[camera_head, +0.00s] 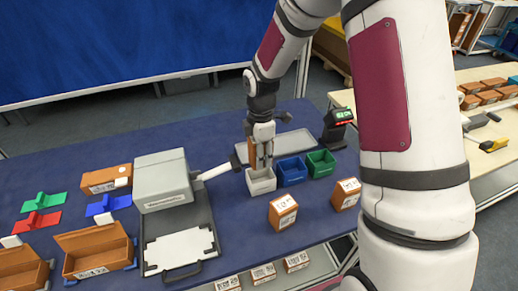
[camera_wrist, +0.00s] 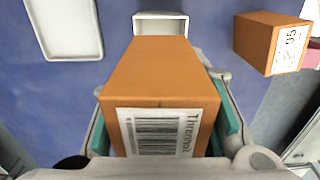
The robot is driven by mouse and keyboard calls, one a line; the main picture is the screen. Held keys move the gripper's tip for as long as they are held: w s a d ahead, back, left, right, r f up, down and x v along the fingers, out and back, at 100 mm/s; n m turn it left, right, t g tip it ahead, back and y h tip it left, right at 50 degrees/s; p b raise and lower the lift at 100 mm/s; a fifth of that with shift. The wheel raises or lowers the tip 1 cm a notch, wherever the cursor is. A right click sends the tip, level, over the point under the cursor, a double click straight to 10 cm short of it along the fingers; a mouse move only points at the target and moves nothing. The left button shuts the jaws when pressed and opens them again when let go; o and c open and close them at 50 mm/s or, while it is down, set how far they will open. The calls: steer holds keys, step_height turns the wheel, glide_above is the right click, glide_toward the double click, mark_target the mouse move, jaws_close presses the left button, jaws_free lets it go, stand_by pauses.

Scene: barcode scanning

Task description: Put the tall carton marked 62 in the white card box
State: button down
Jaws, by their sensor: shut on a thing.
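My gripper (camera_head: 263,158) points down and is shut on a brown carton (camera_head: 252,151), above or at the small white open box. In the wrist view the carton (camera_wrist: 160,80) fills the middle between teal finger pads; its label shows a barcode and printed text, and no 62 is readable. The white box (camera_head: 261,184) stands left of the blue bin; its rim also shows in the wrist view (camera_wrist: 186,24), just beyond the carton's far end. I cannot tell whether the carton's lower end is inside the box.
Blue (camera_head: 291,172) and green (camera_head: 321,164) bins stand right of the white box. Two labelled cartons (camera_head: 282,213) (camera_head: 346,194) stand in front. A grey tray (camera_head: 290,141) and black scanner (camera_head: 338,128) are behind; a grey machine (camera_head: 163,180) is at left.

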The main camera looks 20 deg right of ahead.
mark_target(252, 144)
steer(key=shift+f+b, duration=0.7)
steer(key=shift+f, duration=1.55)
steer(key=c, duration=0.9)
jaws_free()
step_height(252, 144, up, 12)
steer(key=shift+f, duration=0.25)
steer(key=shift+r, duration=0.2)
